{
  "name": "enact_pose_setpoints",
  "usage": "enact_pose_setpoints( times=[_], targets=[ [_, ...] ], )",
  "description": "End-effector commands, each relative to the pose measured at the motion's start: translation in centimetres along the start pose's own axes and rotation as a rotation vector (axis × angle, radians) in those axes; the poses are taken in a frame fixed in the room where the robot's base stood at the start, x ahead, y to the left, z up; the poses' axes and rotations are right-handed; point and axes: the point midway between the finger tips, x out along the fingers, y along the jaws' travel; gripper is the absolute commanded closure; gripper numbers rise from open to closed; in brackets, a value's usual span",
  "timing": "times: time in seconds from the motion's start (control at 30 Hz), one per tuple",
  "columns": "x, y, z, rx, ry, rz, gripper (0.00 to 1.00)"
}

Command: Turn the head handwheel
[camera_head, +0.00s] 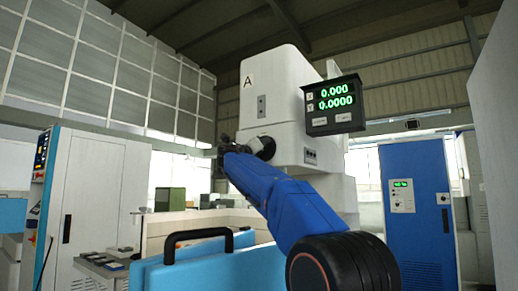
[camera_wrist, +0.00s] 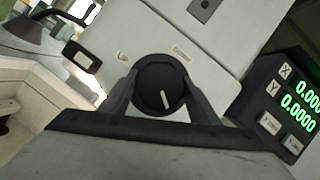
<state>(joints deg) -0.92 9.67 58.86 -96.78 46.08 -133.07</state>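The head handwheel (camera_wrist: 160,84) is a dark round knob with a white pointer line on the pale machine head. In the wrist view it sits between the two grey fingers of my gripper (camera_wrist: 160,92), one on each side, and their inner faces appear to meet its rim. The white line slants slightly, its lower end to the right. The palm hides the space below the wheel. In the head view, the machine head (camera_head: 282,95) is a white box marked A, and my blue arm reaches up to its left side; the contact itself is small and dark there.
A readout display (camera_head: 334,105) with green digits hangs at the head's right. A blue cabinet (camera_head: 418,215) stands at right, a white cabinet (camera_head: 95,195) at left. A light-blue panel with a black handle (camera_head: 200,236) stands low in front, beside my arm.

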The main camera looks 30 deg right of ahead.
Motion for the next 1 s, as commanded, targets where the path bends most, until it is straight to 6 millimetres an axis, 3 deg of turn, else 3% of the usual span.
enact_pose_setpoints(
  times=[0.17,0.7,1.0],
  targets=[
    [0.00,0.07,0.00,0.022,0.001,-0.009,0.67],
    [0.01,0.09,0.00,0.355,0.001,-0.147,0.67],
    [0.00,0.04,0.00,0.374,0.000,-0.154,0.67]
  ],
)
